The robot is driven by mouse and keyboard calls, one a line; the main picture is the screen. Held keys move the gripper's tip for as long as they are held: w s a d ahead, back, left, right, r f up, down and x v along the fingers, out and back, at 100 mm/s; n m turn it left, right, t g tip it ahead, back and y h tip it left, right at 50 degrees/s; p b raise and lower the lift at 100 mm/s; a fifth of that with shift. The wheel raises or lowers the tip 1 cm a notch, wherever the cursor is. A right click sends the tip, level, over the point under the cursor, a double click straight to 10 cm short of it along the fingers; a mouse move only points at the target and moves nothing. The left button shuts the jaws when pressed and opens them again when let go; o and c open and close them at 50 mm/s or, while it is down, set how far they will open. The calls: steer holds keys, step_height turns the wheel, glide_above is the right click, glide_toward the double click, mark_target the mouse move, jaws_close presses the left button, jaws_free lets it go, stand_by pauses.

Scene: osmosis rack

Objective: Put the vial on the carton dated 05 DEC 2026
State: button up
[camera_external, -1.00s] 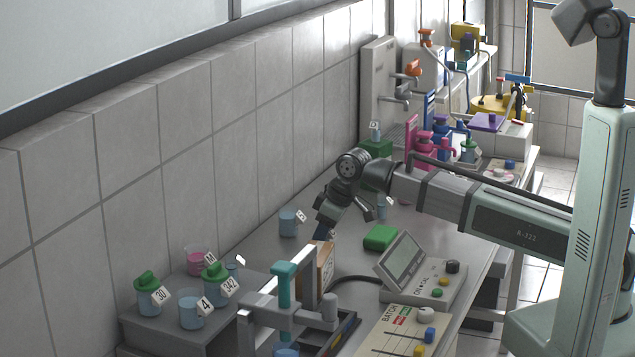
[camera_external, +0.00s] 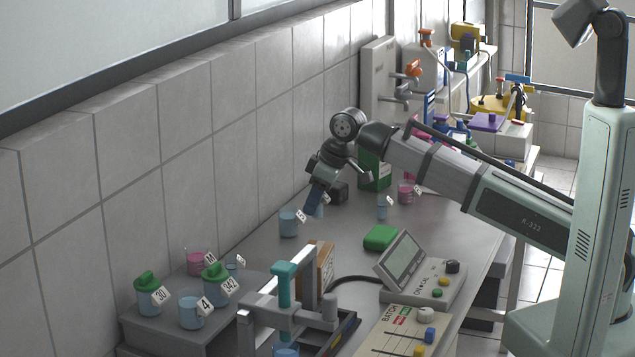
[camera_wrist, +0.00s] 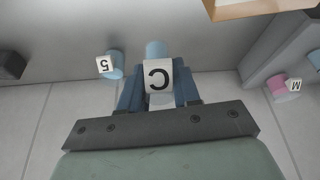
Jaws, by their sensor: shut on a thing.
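My gripper (camera_external: 316,208) is shut on a small light-blue vial (camera_wrist: 157,50) with a white tag marked C, held between the blue fingers. In the external view the vial (camera_external: 320,211) hangs above the bench, right of a blue beaker (camera_external: 288,224). A brown carton (camera_external: 322,262) stands nearer the camera, below my gripper in the picture; its edge shows at the top right of the wrist view (camera_wrist: 265,8). A green carton (camera_external: 374,173) stands farther back, its top hidden by my arm. I cannot read a date on either carton.
A dark block (camera_external: 340,191) is behind my gripper. A press-like frame (camera_external: 285,310) is in front. Tagged beakers stand on a grey step (camera_external: 165,325) at left.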

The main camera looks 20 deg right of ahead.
steer(key=s+a+r+n, duration=0.2)
steer(key=s+a+r, duration=0.6)
steer(key=s, duration=0.3)
steer(key=shift+s+d+f+m, duration=0.2)
steer(key=shift+d+f+m, duration=0.2)
steer(key=shift+f, duration=1.3)
steer(key=shift+s+d+f+m, duration=0.25)
steer(key=shift+d+f, duration=0.25)
steer(key=shift+f, duration=1.15)
steer(key=shift+s+d+f+m, duration=0.15)
steer(key=shift+d+f+m, duration=0.25)
steer(key=shift+f, duration=1.3)
steer(key=shift+f, duration=0.15)
steer(key=o, duration=1)
steer(key=v, duration=1.2)
